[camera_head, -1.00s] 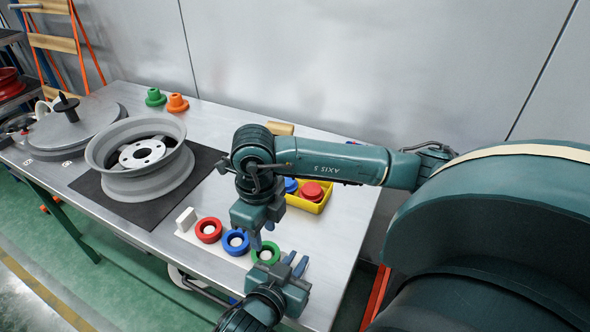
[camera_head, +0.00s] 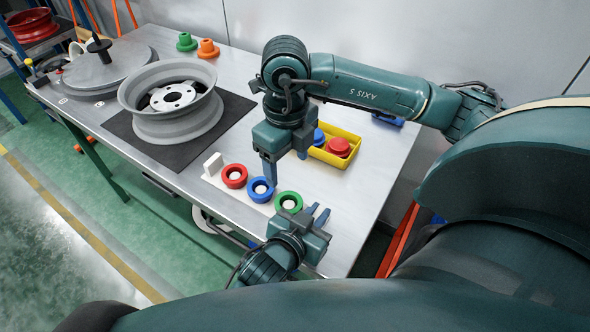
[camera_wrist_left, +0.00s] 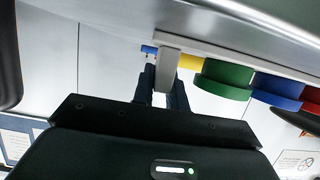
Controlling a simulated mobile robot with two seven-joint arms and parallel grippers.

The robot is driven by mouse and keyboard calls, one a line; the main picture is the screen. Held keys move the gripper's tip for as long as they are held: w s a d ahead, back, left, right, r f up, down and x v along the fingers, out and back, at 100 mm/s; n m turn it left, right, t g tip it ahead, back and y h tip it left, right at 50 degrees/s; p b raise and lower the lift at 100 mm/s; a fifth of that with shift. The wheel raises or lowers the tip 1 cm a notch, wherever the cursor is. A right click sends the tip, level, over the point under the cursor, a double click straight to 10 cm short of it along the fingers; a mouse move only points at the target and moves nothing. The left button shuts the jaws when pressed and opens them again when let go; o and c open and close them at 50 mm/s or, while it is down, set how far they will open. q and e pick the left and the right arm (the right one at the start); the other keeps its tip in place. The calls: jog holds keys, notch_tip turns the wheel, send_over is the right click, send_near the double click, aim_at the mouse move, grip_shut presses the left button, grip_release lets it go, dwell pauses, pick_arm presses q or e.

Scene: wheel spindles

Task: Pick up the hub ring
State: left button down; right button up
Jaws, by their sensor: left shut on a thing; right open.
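Red (camera_head: 234,176), blue (camera_head: 261,190) and green (camera_head: 289,202) rings sit in a row on a white rack (camera_head: 211,178) near the table's front edge. I cannot tell which one is the hub ring. My left gripper (camera_head: 317,214) is just right of the green ring. In the left wrist view it is shut on a pale upright tab (camera_wrist_left: 168,67) at the rack's end, with the green ring (camera_wrist_left: 224,80) beside it. My right gripper (camera_head: 285,168) is open and empty, pointing down above and behind the blue and green rings.
A grey wheel rim (camera_head: 170,125) stands on a black mat (camera_head: 228,125). A yellow bin (camera_head: 345,149) with red and blue parts is behind my right gripper. Green (camera_head: 187,42) and orange (camera_head: 208,49) stepped parts stand at the back.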

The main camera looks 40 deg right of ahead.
jog(key=shift+o, duration=1.3)
notch_tip(320, 180, down, 6)
jog(key=shift+r, duration=0.1)
jog(key=shift+a+f, duration=0.1)
jog(key=shift+f, duration=2.75)
jog(key=c, duration=1.1)
jog(key=shift+o, duration=0.2)
notch_tip(320, 180, up, 17)
pick_arm(q)
jog(key=c, duration=0.8)
grip_release()
jog(key=shift+c, duration=0.2)
